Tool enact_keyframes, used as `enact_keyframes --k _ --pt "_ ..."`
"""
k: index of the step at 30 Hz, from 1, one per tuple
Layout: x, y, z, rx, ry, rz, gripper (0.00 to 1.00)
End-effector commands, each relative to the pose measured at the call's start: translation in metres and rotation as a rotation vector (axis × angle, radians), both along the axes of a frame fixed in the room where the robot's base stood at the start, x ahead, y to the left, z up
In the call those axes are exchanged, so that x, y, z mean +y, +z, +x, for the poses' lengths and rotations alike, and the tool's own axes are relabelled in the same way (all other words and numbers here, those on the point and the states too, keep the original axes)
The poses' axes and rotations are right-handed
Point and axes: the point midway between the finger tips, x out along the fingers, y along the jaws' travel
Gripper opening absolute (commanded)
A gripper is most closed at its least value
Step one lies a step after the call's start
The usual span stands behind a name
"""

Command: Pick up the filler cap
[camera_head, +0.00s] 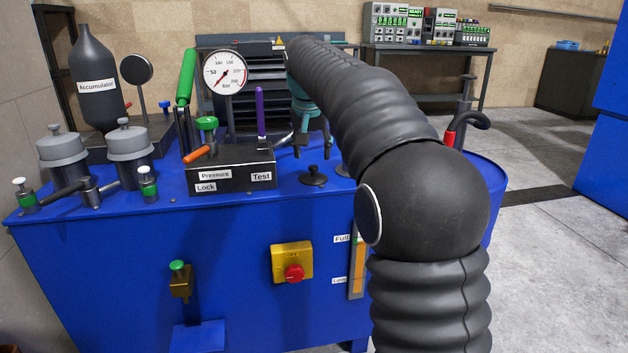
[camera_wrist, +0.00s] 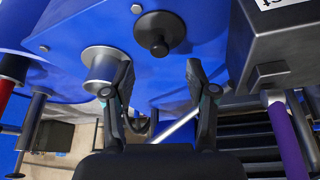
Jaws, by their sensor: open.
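The filler cap (camera_head: 313,176) looks to be the black round disc with a small knob on top. It lies on the blue tank top (camera_head: 335,202), to the right of the black Pressure/Test block. In the wrist view the cap (camera_wrist: 160,33) shows whole, beyond the fingertips and roughly centred between them. My gripper (camera_head: 312,148) is above and behind the cap in the head view, its fingers pointing down. In the wrist view my gripper (camera_wrist: 159,78) is open, with nothing between its fingers and apart from the cap.
A silver cylindrical neck (camera_wrist: 101,68) stands close beside the cap, near the left finger. The black Pressure/Test block (camera_head: 231,168) with a purple lever (camera_head: 260,112) and gauge (camera_head: 224,73) is on the other side. A red-handled pipe (camera_head: 450,138) is at right.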

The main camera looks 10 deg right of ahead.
Motion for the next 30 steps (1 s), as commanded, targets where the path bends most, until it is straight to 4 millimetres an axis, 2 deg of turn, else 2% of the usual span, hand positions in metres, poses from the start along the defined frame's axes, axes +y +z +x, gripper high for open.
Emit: enact_keyframes --k 8,18,25,26,30 --pt "-0.002 -0.015 0.005 0.001 0.000 -0.001 0.57" --pt "-0.007 -0.054 0.019 0.001 0.000 0.000 0.57" --pt "-0.007 -0.055 0.020 -0.001 0.000 0.000 0.57" --pt "-0.007 -0.055 0.020 0.000 0.000 0.000 0.52" --pt "-0.007 -0.054 0.020 0.000 0.000 0.000 0.17"
